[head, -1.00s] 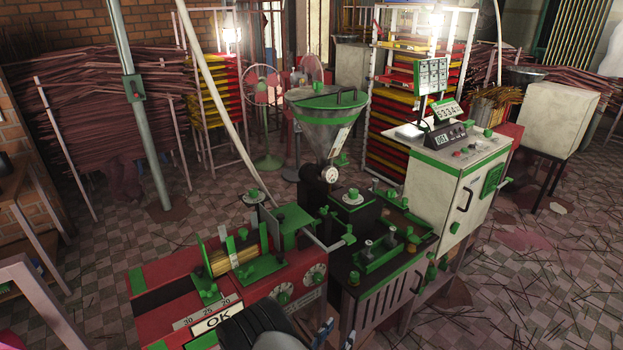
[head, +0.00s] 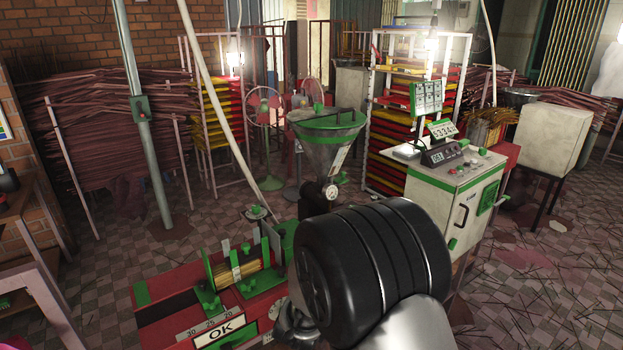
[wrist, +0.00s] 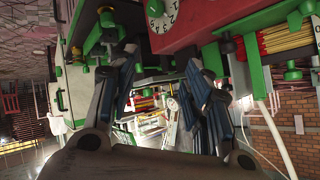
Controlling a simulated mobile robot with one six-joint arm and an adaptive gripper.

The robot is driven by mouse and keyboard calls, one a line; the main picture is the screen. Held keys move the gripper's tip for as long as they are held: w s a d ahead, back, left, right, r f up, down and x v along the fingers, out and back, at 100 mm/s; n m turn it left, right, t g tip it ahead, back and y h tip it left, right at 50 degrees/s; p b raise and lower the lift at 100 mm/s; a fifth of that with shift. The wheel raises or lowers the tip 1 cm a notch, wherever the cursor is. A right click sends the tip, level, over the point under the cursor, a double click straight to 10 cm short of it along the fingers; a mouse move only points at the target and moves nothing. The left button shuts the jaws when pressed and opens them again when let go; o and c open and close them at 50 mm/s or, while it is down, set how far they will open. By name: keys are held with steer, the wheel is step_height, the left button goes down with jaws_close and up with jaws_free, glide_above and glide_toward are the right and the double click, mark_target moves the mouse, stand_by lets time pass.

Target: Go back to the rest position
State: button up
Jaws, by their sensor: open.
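My gripper (wrist: 168,72) is open and empty in the wrist view, its two dark blue-grey fingers spread apart. A white numbered dial (wrist: 162,18) on a red panel appears beyond the fingers, at the top. In the head view a large black joint of my arm covers the middle of the incense extruder, and the gripper's fingers cannot be made out there. The extruder's grey funnel with a green rim (head: 328,135) shows above the joint.
A white control cabinet (head: 455,205) with a green edge stands right of my arm. A white box on a stand (head: 542,132) is farther right. Racks of red and yellow trays (head: 215,110) and incense bundles (head: 110,140) stand behind. Tiled floor (head: 540,270) at right is strewn with sticks.

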steer(key=s+d+r+n+g+y, duration=0.3)
steer(key=s+r+n+y, duration=0.1)
steer(key=s+r, duration=0.95)
steer(key=s+d+r+n+g+h, duration=0.1)
steer(key=s+d, duration=0.4)
steer(key=s, duration=0.6)
steer(key=s+d+r+n+g+h, duration=0.1)
steer(key=s+d, duration=0.4)
steer(key=s, duration=0.7)
step_height(320, 180, up, 2)
steer(key=shift+d+r+n+g, duration=0.1)
steer(key=shift+d+n+g, duration=0.2)
steer(key=shift+g, duration=0.5)
